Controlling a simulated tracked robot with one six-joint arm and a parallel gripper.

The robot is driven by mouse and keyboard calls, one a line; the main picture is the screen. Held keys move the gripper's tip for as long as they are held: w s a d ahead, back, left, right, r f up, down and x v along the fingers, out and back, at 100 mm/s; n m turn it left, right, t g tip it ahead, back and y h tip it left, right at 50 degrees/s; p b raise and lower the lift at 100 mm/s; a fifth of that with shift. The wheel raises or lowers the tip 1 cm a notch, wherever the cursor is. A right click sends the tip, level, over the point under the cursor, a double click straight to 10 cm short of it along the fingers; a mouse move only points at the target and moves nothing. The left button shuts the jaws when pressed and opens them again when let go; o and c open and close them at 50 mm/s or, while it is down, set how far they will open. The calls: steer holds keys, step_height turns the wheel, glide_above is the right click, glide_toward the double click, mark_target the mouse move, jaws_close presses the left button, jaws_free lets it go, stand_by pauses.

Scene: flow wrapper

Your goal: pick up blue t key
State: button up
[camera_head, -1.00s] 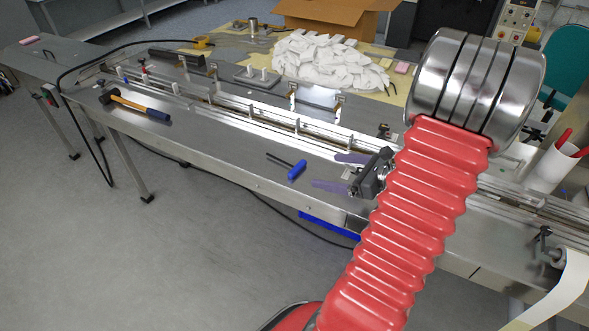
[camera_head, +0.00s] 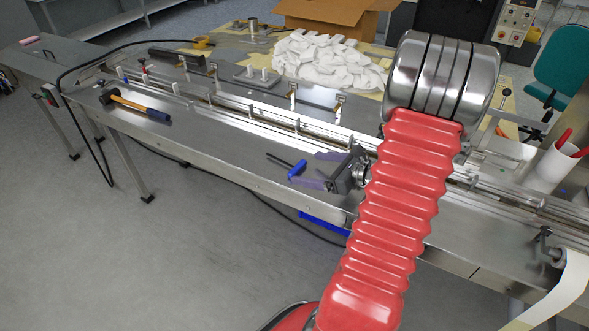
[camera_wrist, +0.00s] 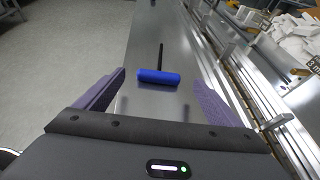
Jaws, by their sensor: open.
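The blue T key (camera_head: 297,169) has a blue handle and a thin dark shaft, and lies on the metal table near its front edge. In the wrist view the T key (camera_wrist: 159,76) lies ahead of my gripper, its handle crosswise and its shaft pointing away. My gripper (camera_head: 318,169) is open, with two purple fingers, close to the right of the key in the head view. In the wrist view the fingers of my gripper (camera_wrist: 158,86) stand wide apart, to the left and right of the handle, with nothing held between them.
A metal rail (camera_head: 270,121) runs along the table behind the key. A hammer (camera_head: 137,104) lies farther left. White packets (camera_head: 330,60) are piled at the back, before a cardboard box (camera_head: 335,15). A white cup (camera_head: 553,167) stands at the right.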

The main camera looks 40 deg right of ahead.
mark_target(298, 167)
steer(key=x, duration=0.5)
steer(key=shift+s, duration=0.1)
stand_by(0.4)
steer(key=c, duration=1.2)
steer(key=shift+o, duration=0.2)
steer(key=shift+r, duration=0.1)
step_height(298, 167, up, 10)
stand_by(0.5)
